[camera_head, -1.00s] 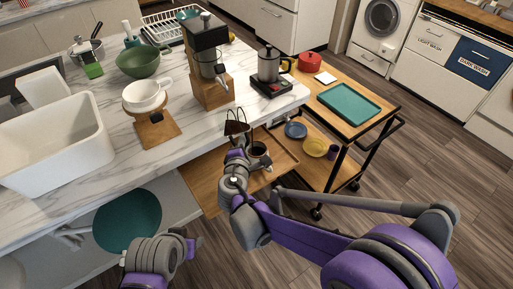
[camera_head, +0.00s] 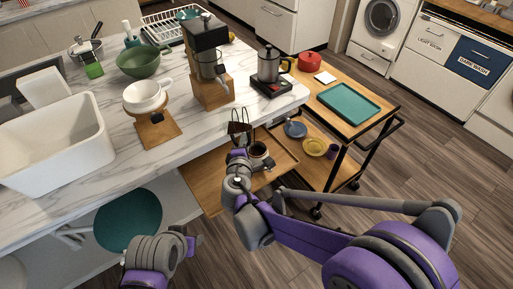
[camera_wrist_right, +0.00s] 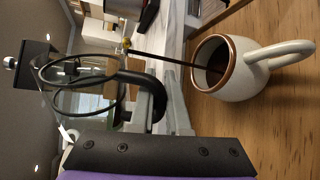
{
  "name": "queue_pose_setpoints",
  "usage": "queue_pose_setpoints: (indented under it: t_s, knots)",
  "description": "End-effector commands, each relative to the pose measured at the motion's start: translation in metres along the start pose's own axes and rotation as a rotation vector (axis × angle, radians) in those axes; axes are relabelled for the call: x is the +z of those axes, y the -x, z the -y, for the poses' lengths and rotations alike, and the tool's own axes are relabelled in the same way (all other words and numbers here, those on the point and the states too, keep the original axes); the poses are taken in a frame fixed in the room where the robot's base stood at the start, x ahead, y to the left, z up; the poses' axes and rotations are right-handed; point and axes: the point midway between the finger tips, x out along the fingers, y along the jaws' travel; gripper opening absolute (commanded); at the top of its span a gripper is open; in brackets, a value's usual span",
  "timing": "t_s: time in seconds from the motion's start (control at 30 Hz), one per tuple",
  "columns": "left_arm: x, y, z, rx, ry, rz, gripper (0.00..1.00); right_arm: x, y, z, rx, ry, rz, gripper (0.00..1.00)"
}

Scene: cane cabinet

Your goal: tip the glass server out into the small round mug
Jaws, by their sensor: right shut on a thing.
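The glass server (camera_head: 240,128) is clear with a dark rim and handle. My right gripper (camera_head: 239,151) is shut on its handle and holds it tilted, above and beside the mug. The server also shows in the right wrist view (camera_wrist_right: 75,85), where a thin dark stream runs from its lip into the mug. The small round mug (camera_wrist_right: 236,80) is off-white with a brown rim and has dark liquid inside. It stands upright on the wooden pull-out board (camera_head: 210,193), partly hidden in the head view. My left gripper (camera_head: 194,243) is low at the counter's front, its fingers unclear.
The marble counter (camera_head: 190,128) holds a dripper stand (camera_head: 155,125), a grinder (camera_head: 208,65) and a kettle (camera_head: 268,65) on a black base. A wooden cart (camera_head: 345,125) with a teal tray (camera_head: 348,102) stands to the right. A teal stool (camera_head: 128,220) is at the front left.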

Motion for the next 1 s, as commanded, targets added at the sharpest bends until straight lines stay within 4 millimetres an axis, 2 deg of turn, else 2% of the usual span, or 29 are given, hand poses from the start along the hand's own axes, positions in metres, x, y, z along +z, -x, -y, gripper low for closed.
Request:
queue_pose_setpoints:
  t_s: [1.0]
  knots:
    - [-0.0008, 0.0008, 0.0000, 0.000, 0.000, -0.001, 0.50, -0.0024, -0.0006, 0.0031, 0.010, -0.106, -0.027, 0.00]
